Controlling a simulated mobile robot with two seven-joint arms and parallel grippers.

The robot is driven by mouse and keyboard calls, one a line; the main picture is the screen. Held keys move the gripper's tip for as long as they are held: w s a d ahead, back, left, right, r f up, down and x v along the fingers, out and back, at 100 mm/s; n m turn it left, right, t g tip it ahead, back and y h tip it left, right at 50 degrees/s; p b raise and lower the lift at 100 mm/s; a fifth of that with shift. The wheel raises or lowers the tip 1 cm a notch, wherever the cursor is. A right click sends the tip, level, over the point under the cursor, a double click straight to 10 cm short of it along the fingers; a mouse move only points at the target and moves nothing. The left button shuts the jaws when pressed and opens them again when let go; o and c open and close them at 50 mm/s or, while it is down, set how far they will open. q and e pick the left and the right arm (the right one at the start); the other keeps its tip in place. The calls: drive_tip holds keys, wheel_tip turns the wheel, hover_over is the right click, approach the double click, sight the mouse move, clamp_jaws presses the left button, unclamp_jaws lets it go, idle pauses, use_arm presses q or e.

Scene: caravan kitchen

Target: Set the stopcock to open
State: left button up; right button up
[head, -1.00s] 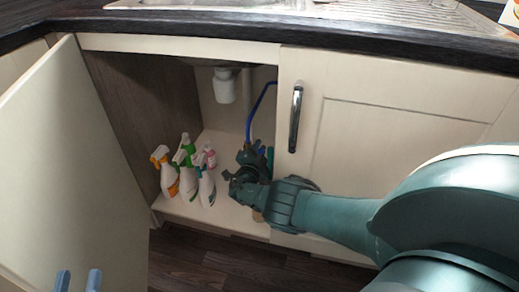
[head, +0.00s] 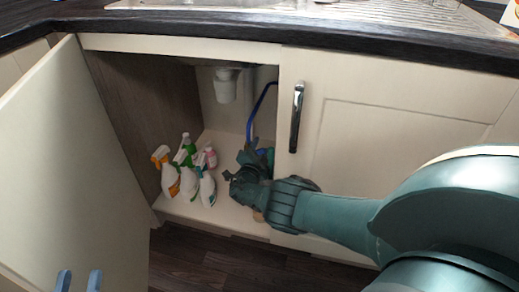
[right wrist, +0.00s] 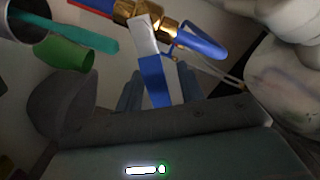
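The stopcock (right wrist: 165,28) shows in the right wrist view as a brass valve with a flat lever (right wrist: 156,75), silver near the valve and blue toward its end. The lever points down in the picture, toward my palm. My right gripper (right wrist: 160,88) has its fingers apart, one on each side of the lever's blue end; whether they touch it is unclear. In the head view my right gripper (head: 236,182) is inside the cupboard and hides the stopcock. My left gripper (head: 78,281) is open and empty at the bottom left.
Several spray bottles (head: 187,172) stand on the cupboard floor left of my right gripper. A blue hose (head: 262,103) runs behind it. The left cupboard door (head: 70,165) is open; the right door (head: 400,150) is shut. A white drain (head: 225,88) hangs above.

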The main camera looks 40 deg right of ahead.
use_arm(q)
drive_tip(key=a+g+y+p, duration=0.2)
drive_tip(key=p, duration=0.5)
drive_tip(key=shift+n+y+p, duration=0.3)
drive_tip(key=shift+y, duration=0.1)
use_arm(e)
drive_tip(key=v, duration=1.3)
drive_tip(key=shift+a, duration=0.1)
